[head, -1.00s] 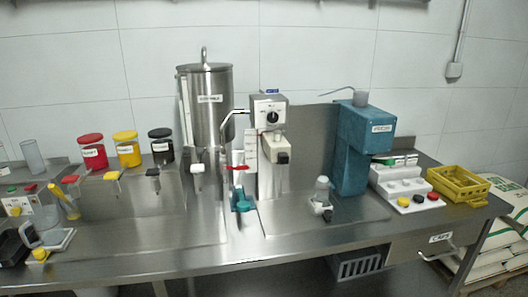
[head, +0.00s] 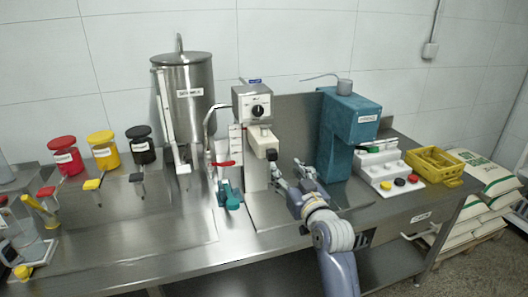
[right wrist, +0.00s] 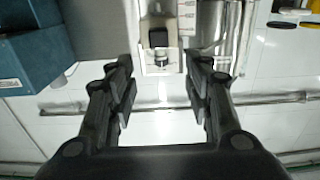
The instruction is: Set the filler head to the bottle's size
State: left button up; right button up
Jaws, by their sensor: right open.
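The filler (head: 252,104) is a pale box with a black dial, on a steel column at mid-bench. Below the box is its pale head with a black knob (head: 271,155); the knob also shows in the right wrist view (right wrist: 158,38). A marked white scale (head: 235,140) stands left of the column. My right gripper (head: 286,175) is open and empty, just right of and below the head. In the right wrist view, its fingers (right wrist: 160,75) are apart, with the head beyond the gap. No bottle is visible; my right arm covers the bench there. My left gripper is out of view.
A steel tank (head: 186,105) stands left of the filler. A teal capper (head: 345,135) stands close to the right of my gripper. Red, yellow and black jars (head: 103,150) line the left. A yellow crate (head: 434,166) sits at the right end.

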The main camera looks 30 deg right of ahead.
aim_at(274, 153)
jog(key=p+x, duration=0.2)
jog(key=x, duration=0.8)
jog(key=shift+w+f, duration=0.1)
jog(key=shift+w, duration=0.15)
